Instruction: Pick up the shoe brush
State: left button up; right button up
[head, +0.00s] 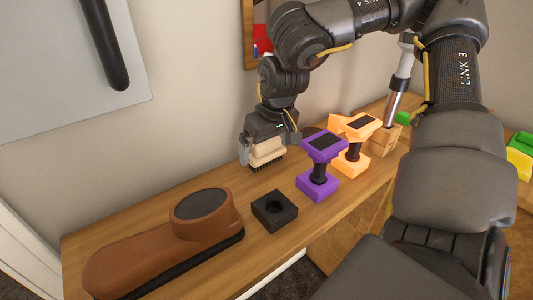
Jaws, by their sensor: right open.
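The shoe brush (267,152) has a pale wooden body with dark bristles pointing down. It is at the back of the wooden shelf, near the wall. My right gripper (266,148) is directly over it, pointing down, with its jaws open. One finger shows at the left side of the brush; the other is hard to make out. I cannot tell whether the fingers touch the brush. The bristles appear at or just above the shelf top. My left gripper is not in view.
On the wooden shelf (95,240) are a brown shoe-shaped object (150,250), a black block with a round hole (274,211), a purple stand (320,165) and an orange stand (356,140). A wooden block (385,136) stands farther right. The wall is close behind the brush.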

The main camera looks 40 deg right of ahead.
jog(key=shift+f, duration=0.4)
jog(key=c, duration=0.7)
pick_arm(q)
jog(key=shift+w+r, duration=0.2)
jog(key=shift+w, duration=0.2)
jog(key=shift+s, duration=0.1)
pick_arm(e)
jog(key=shift+w+r, duration=0.1)
jog(key=shift+r, duration=0.4)
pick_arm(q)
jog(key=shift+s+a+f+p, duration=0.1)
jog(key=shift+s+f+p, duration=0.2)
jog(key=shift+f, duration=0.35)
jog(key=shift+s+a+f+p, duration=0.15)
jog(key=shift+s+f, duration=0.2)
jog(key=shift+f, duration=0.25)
pick_arm(e)
jog(key=shift+r, duration=8.5)
